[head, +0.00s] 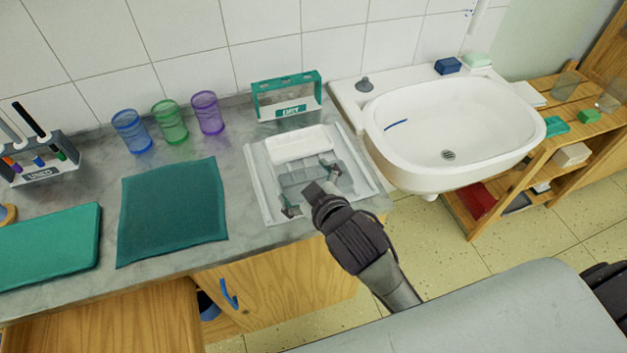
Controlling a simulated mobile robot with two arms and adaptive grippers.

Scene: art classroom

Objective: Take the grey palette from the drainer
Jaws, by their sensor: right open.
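The white drainer (256,184) sits on the counter to the left of the sink. A white rectangular piece (302,144) lies in its back part. A grey piece (297,178), seemingly the grey palette, lies in the drainer's middle and is partly hidden by my right gripper. My right gripper (322,204) is over the front of the drainer, its fingers spread open on either side close to the grey piece. I cannot tell whether they touch it. My left gripper is not in view.
A green-framed holder marked DRY (287,97) stands behind the drainer. Blue (132,131), green (169,121) and purple (207,112) cups stand at the back left. A teal mat (172,212) lies left of the drainer. The sink (455,125) is at the right.

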